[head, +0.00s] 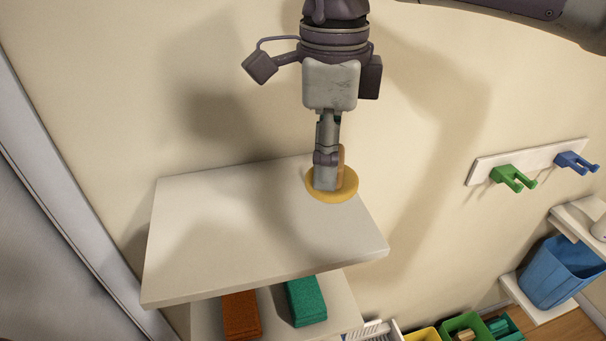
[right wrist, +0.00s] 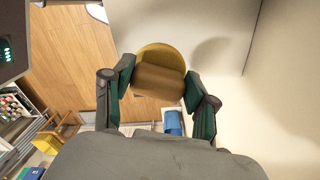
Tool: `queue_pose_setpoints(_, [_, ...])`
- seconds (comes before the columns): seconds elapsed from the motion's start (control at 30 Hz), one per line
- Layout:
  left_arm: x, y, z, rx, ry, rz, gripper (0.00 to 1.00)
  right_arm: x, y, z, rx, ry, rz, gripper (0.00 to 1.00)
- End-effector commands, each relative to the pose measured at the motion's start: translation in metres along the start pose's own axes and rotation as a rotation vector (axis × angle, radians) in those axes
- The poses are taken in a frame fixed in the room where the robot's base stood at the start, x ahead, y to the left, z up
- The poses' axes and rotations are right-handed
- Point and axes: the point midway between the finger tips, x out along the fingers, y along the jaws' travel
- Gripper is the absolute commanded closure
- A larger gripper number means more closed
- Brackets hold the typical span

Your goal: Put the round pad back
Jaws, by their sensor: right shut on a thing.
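The round pad (head: 347,193) is a yellow disc with a tan-brown grip on top. In the head view it is at the back right of the white upper shelf (head: 225,225), flat. I cannot tell whether it rests on the board or hovers just above it. My right gripper (head: 328,186) comes down from above and is shut on the pad's grip, hiding part of the pad. In the right wrist view the brown grip sits between the two fingertips (right wrist: 158,82), with the yellow disc (right wrist: 160,53) beyond it. My left gripper is out of view.
A brown block (head: 241,314) and a green block (head: 306,300) lie on the lower shelf. A wall rail with green (head: 513,178) and blue hooks is at right, above a blue bin (head: 562,272). The upper shelf's left and front are clear.

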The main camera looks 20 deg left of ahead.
Motion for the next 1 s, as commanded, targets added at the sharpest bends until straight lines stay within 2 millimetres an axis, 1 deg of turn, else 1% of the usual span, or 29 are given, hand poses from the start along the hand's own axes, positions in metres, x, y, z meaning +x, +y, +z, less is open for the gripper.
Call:
queue_pose_setpoints(0.03, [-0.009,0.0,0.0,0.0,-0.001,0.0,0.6,0.002,0.002,0.009,-0.002,0.003,0.001,0.7])
queue_pose_setpoints(0.1, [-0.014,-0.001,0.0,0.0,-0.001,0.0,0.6,0.008,0.003,0.019,-0.002,0.002,0.0,0.7])
queue_pose_setpoints(0.23, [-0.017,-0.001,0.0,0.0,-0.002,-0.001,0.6,0.016,0.003,0.028,0.001,0.001,-0.001,0.7])
queue_pose_setpoints(0.33, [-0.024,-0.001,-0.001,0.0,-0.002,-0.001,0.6,0.024,0.003,0.029,0.0,0.002,0.0,0.7])
queue_pose_setpoints(0.5, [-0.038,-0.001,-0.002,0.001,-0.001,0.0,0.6,0.048,0.003,0.029,0.0,0.001,0.001,0.7])
queue_pose_setpoints(0.6, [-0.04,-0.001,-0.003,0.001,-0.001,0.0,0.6,0.056,0.003,0.029,0.0,0.0,-0.001,0.7])
queue_pose_setpoints(0.93, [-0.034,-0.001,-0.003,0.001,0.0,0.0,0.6,0.062,0.003,0.029,0.001,-0.001,-0.002,0.7])
queue_pose_setpoints(0.97, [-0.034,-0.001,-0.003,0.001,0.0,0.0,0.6,0.061,0.003,0.029,0.001,-0.001,-0.002,0.41])
queue_pose_setpoints(1.0, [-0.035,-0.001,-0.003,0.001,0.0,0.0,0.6,0.06,0.003,0.029,0.001,-0.001,-0.002,0.34])
